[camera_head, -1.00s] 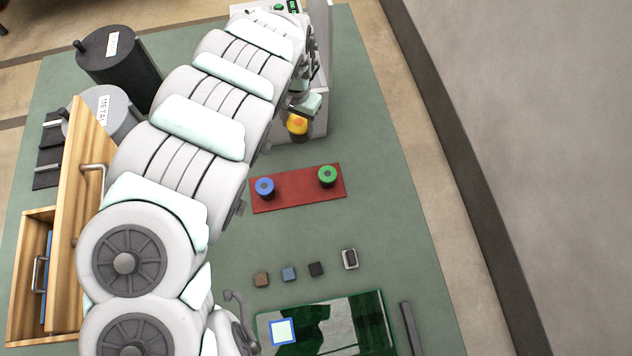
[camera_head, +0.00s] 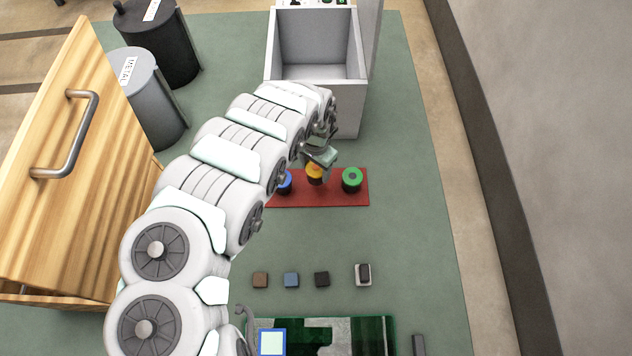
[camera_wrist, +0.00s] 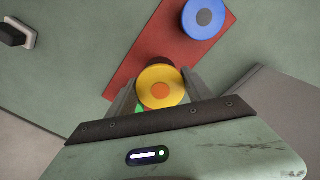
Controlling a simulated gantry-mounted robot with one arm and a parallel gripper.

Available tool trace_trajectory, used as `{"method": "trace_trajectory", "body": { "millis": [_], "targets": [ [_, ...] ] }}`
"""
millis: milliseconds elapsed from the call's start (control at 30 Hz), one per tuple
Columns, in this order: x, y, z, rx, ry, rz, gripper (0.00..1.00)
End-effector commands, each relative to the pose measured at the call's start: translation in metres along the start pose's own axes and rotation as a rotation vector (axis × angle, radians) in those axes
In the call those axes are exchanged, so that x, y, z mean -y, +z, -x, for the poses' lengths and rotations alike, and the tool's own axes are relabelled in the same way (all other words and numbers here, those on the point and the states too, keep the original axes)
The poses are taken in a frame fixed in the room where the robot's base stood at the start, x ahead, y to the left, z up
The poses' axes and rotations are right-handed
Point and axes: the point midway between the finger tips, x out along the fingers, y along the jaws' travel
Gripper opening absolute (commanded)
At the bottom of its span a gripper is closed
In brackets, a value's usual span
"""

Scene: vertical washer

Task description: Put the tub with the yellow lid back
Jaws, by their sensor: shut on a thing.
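The tub with the yellow lid (camera_head: 315,173) is between the fingers of my gripper (camera_head: 318,163), over the middle of the red mat (camera_head: 318,199). In the wrist view the yellow lid with its orange centre (camera_wrist: 160,88) shows between the two fingers, and my gripper (camera_wrist: 158,97) is shut on it. The blue-lidded tub (camera_head: 285,182) stands on the mat to the left, partly hidden by my arm. The green-lidded tub (camera_head: 352,178) stands on the mat to the right. I cannot tell whether the yellow-lidded tub touches the mat.
The open grey washer box (camera_head: 318,100) stands behind the mat. Several small blocks (camera_head: 291,279) lie in a row in front. A wooden cabinet (camera_head: 90,190) and the grey METAL bin (camera_head: 155,100) are at the left.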

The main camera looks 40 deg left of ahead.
Motion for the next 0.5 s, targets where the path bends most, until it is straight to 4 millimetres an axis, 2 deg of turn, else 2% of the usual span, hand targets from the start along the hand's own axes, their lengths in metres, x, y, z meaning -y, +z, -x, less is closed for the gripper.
{"method": "trace_trajectory", "body": {
  "millis": [33, 267, 500],
  "targets": [
    [-0.002, 0.001, -0.014, 0.001, 0.004, 0.000, 0.01],
    [-0.001, 0.000, -0.028, 0.001, 0.001, -0.001, 0.01],
    [-0.002, -0.001, -0.062, -0.002, 0.003, 0.000, 0.01]
  ]
}}
